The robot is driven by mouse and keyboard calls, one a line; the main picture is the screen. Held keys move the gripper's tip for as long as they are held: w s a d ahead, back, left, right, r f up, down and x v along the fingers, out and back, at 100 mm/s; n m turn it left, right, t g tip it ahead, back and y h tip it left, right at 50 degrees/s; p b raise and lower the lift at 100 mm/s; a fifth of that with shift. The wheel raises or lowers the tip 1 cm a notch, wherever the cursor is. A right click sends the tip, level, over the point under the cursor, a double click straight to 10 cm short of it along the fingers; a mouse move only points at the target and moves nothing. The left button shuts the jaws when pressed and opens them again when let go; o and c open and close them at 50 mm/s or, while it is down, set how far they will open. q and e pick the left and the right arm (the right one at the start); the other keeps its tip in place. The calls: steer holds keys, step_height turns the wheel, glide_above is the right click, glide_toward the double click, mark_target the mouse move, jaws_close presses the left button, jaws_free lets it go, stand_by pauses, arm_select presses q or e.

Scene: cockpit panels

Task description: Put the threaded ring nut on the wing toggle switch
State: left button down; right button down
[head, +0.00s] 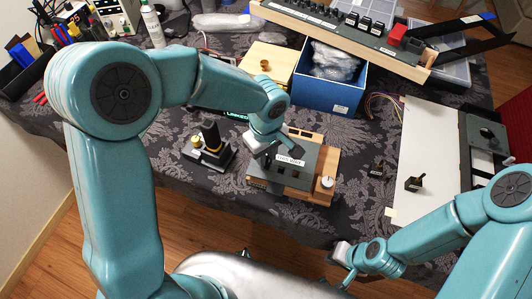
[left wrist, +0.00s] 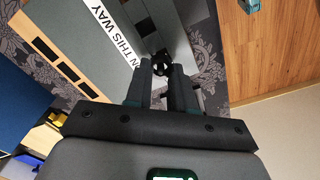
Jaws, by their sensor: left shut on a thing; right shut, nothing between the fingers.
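My left gripper (head: 268,155) is low over the dark panel (head: 318,160) on a wooden box, at its left side beside the white label. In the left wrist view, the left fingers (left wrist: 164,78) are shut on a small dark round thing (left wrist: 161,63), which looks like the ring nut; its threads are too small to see. The wing toggle switch cannot be told apart from the dark gripper and part there, so whether ring and switch touch is unclear. My right gripper (head: 343,262) is shut and empty near the front edge of the table.
A black block with a yellow-banded post (head: 210,138) stands left of the panel. A white knob (head: 327,182) is on the panel's right. A blue box (head: 325,92) is behind. A white board (head: 425,150) with a black toggle (head: 415,184) lies right.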

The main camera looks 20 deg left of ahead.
arm_select(q)
steer(key=shift+c, duration=2.4)
jaws_free()
steer(key=shift+r+p, duration=2.55)
steer(key=shift+r, duration=1.5)
